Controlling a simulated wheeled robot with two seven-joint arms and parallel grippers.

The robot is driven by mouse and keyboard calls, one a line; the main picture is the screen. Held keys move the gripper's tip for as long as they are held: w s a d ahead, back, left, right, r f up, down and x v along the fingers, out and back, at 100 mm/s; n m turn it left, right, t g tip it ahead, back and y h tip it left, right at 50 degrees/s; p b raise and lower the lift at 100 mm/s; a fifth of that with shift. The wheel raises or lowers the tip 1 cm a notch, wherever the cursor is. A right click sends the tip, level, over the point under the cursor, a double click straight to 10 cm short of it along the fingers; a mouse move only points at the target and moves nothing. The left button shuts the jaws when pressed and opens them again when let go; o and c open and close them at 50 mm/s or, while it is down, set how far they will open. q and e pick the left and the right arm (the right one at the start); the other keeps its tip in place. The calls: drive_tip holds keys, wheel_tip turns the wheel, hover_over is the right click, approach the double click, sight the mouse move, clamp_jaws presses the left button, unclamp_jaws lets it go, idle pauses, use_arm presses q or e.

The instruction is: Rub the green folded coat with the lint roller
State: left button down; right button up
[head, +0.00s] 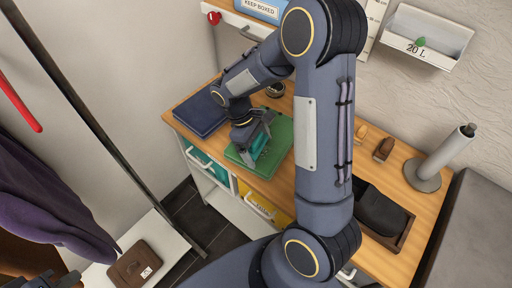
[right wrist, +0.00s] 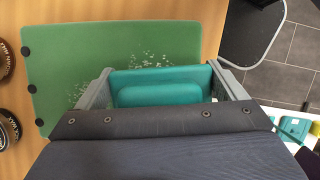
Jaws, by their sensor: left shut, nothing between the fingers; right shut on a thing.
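The green folded coat (head: 280,138) lies flat on the wooden bench top. In the right wrist view the coat (right wrist: 110,50) has dark buttons along its left edge and white lint specks in patches near the gripper. My right gripper (head: 257,142) is over the coat, shut on a teal piece (right wrist: 160,85) that appears to be the lint roller. Its underside is hidden, so I cannot tell whether it touches the cloth. My left gripper (head: 42,281) is shut and empty at the bottom left, partly cut off, away from the coat.
A dark blue folded item (head: 200,113) lies left of the coat. Brown shoe-shaped pieces (head: 384,148), a tray with dark cloth (head: 380,212) and a grey upright roll (head: 446,153) stand to the right. A brown pouch (head: 134,264) lies on a white surface at lower left.

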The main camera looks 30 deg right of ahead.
sight(281, 130)
drive_tip(key=shift+w+d+r+p, duration=0.1)
drive_tip(key=shift+w+d, duration=0.25)
drive_tip(key=shift+d, duration=0.45)
drive_tip(key=shift+w+d+f+p, duration=0.15)
drive_tip(key=shift+w+d, duration=0.2)
drive_tip(key=shift+d, duration=0.4)
drive_tip(key=shift+w+d+r+p, duration=0.15)
drive_tip(key=shift+w+d, duration=0.2)
drive_tip(key=shift+d, duration=0.45)
drive_tip(key=shift+w+d+f, duration=0.1)
drive_tip(key=shift+w+d, duration=0.35)
drive_tip(key=shift+d, duration=0.5)
drive_tip(key=shift+w+d+f, duration=0.1)
drive_tip(key=shift+w+d, duration=0.3)
drive_tip(key=shift+d, duration=0.55)
drive_tip(key=shift+w+d, duration=0.45)
drive_tip(key=shift+d, duration=0.5)
drive_tip(key=shift+r+p, duration=0.1)
drive_tip(key=shift+p, duration=0.2)
drive_tip(key=shift+d+r+p, duration=0.1)
drive_tip(key=shift+r+p, duration=0.45)
drive_tip(key=shift+r, duration=0.1)
wheel_tip(281, 130, up, 5)
drive_tip(key=p, duration=0.3)
drive_tip(key=shift+f, duration=0.2)
